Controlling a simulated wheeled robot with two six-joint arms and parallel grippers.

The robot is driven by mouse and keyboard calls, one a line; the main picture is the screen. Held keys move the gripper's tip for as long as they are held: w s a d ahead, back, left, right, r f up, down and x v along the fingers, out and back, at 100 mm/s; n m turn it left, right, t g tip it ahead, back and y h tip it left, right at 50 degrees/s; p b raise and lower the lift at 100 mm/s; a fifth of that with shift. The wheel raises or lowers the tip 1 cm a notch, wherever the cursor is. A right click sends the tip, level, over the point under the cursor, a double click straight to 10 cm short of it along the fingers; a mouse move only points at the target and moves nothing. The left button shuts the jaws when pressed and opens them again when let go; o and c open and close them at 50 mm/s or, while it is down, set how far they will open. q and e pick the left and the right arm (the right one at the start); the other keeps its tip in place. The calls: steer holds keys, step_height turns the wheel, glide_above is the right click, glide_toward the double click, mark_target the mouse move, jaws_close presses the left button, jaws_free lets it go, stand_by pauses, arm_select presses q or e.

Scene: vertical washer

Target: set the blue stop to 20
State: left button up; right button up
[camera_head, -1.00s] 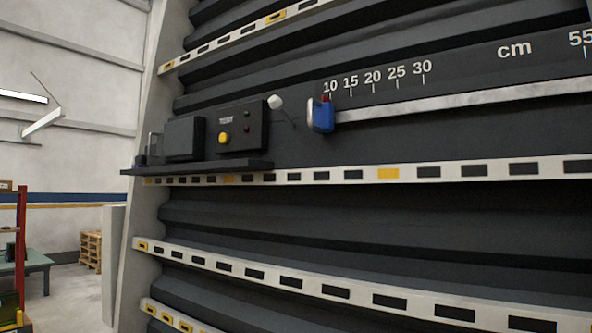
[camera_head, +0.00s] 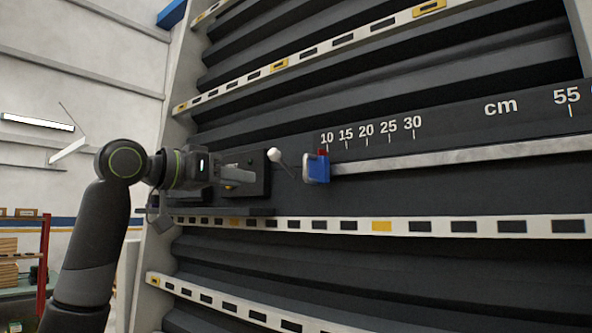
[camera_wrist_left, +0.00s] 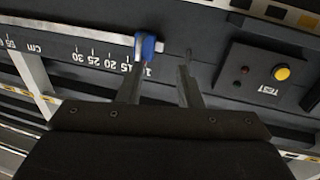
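The blue stop (camera_head: 320,168) with a small red part on top sits at the left end of the pale metal rail (camera_head: 450,156), below the 10 of the cm scale (camera_head: 370,136). The stop also shows in the left wrist view (camera_wrist_left: 148,46), where the scale is upside down. My left gripper (camera_head: 243,177) is left of the stop, in front of the control box, its fingers pointing right. In the left wrist view its two fingers (camera_wrist_left: 161,75) are apart with nothing held between them; the stop shows beyond the left finger's tip. My right gripper is not in view.
A lever with a white ball (camera_head: 274,155) stands between my left gripper and the stop. The dark control box (camera_head: 258,172) is partly hidden by my gripper; its yellow button (camera_wrist_left: 282,72) shows in the left wrist view. A slotted pale strip (camera_head: 440,227) runs below the rail.

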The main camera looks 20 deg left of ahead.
arm_select(q)
steer(key=m, duration=0.1)
glide_toward(304, 163)
steer(key=shift+h, duration=0.3)
steer(key=p+x, duration=0.9)
steer(key=shift+w+a+f, duration=0.1)
steer(key=shift+a, duration=0.1)
steer(key=shift+c, duration=0.3)
jaws_close()
